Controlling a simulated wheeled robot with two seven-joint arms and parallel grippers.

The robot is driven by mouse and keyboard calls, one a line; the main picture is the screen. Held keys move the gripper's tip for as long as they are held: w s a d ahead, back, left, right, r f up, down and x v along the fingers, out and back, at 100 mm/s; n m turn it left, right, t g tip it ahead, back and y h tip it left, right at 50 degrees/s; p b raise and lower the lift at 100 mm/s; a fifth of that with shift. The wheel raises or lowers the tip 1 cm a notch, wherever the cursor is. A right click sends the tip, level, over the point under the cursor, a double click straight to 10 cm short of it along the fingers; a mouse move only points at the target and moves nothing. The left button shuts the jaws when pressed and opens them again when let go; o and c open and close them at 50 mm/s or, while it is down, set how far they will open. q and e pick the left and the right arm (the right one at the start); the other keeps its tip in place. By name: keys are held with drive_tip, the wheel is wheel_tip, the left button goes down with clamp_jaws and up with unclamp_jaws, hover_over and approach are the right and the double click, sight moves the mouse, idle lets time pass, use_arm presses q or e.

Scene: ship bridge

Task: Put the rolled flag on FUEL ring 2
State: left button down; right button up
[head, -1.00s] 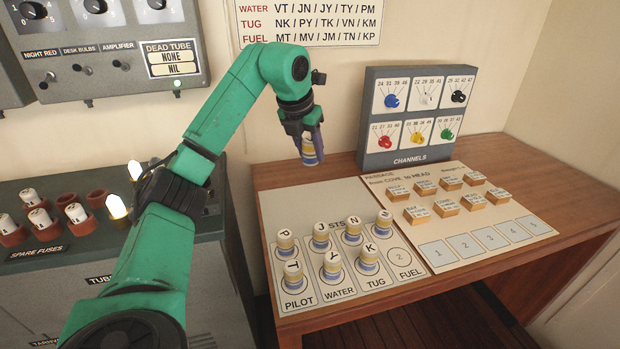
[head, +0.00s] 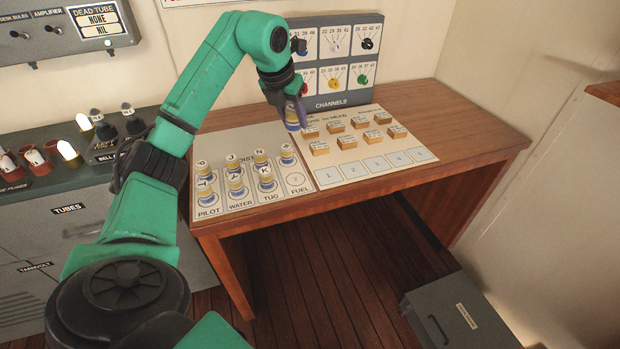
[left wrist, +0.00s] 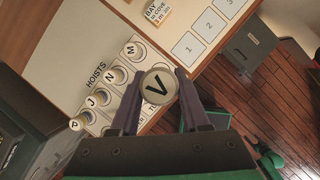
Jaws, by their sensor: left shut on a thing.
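My left gripper (head: 291,114) is shut on a rolled flag (head: 292,125), blue, white and yellow. The left wrist view shows its round white top marked V (left wrist: 157,86) between the fingers. It hangs in the air near the right back part of the hoists board (head: 237,141). FUEL ring 2 (head: 296,179) is an empty printed circle at the board's front right. Behind it, another flag stands in the upper FUEL place (head: 287,152); its top reads M in the left wrist view (left wrist: 131,48).
Several lettered flags stand in the PILOT, WATER and TUG columns, K (head: 266,178) closest to ring 2. The passage card (head: 387,156) with small wooden blocks lies to the right. The CHANNELS panel (head: 335,65) stands behind. Bare desk (head: 455,115) lies at the right.

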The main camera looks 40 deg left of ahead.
use_arm(q)
wheel_tip(320, 180, down, 7)
drive_tip(key=a, duration=0.2)
hover_over(298, 176)
drive_tip(key=s, duration=0.1)
drive_tip(key=f, duration=0.5)
drive_tip(key=shift+s+d+f, duration=0.15)
drive_tip(key=shift+d+f, duration=0.15)
drive_tip(key=shift+f, duration=0.1)
drive_tip(key=f, duration=0.3)
drive_tip(key=f+p, duration=0.1)
drive_tip(key=shift+s+a+f, duration=0.1)
drive_tip(key=shift+a+f, duration=0.05)
drive_tip(key=shift+a, duration=0.1)
drive_tip(key=shift+f, duration=0.15)
drive_tip(key=shift+d, duration=0.1)
drive_tip(key=shift+f, duration=0.1)
drive_tip(key=shift+c, duration=1.9)
unclamp_jaws()
use_arm(e)
drive_tip(key=shift+a+r, duration=0.15)
drive_tip(key=shift+a, duration=0.75)
